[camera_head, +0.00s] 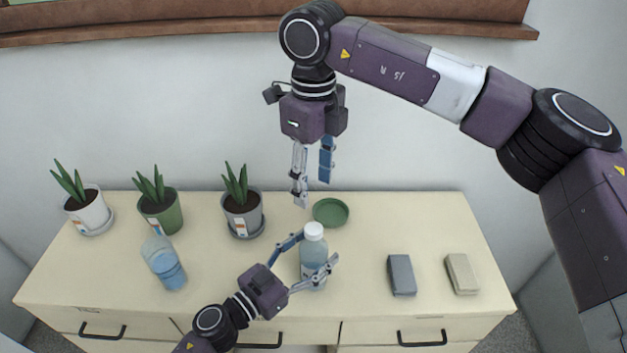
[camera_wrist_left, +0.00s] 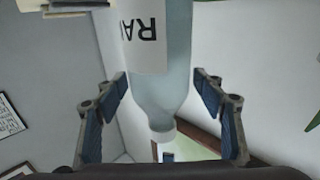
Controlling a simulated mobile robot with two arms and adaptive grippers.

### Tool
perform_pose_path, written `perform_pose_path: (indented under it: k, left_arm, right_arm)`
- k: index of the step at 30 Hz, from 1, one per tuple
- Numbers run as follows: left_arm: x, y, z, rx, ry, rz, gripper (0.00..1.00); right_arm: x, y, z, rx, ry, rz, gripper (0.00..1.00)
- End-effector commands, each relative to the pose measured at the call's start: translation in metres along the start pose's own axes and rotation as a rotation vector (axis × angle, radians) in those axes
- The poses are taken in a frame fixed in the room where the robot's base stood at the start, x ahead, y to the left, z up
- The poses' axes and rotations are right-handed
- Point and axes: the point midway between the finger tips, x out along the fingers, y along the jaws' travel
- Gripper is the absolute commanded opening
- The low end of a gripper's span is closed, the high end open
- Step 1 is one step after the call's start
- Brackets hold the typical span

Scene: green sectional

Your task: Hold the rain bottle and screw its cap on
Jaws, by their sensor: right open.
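The rain bottle (camera_head: 313,252) is pale blue and stands upright on the cabinet top. A white cap (camera_head: 314,230) sits on its neck; how tightly, I cannot tell. My left gripper (camera_head: 320,247) has its fingers on either side of the bottle. In the left wrist view the bottle (camera_wrist_left: 165,85) appears upside down between the fingers, its label partly readable, with the cap (camera_wrist_left: 162,135) at its lower end. Contact between the pads and the bottle is unclear. My right gripper (camera_head: 313,193) is open and empty, pointing down above and behind the bottle.
Several potted plants, including one in a grey pot (camera_head: 243,218), stand at left and back. A grey block (camera_head: 401,275) and a beige block (camera_head: 461,274) lie right.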

Motion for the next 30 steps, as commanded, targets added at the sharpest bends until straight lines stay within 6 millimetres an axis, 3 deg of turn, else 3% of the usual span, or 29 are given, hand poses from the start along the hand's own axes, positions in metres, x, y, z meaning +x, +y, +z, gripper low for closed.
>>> perform_pose_path:
  k: [11,24,30]
  left_arm:
    - [-0.006,0.0,0.001,0.0,-0.001,-0.001,0.66]
    - [-0.089,0.0,0.002,-0.001,-0.004,-0.001,0.66]
    - [-0.113,0.0,0.001,-0.001,-0.002,-0.001,0.66]
  right_arm:
    - [0.0,0.0,0.0,0.0,0.0,0.0,0.47]
    - [0.0,0.0,0.0,0.0,0.0,0.0,0.47]
    - [0.0,0.0,0.0,0.0,0.0,0.0,0.47]
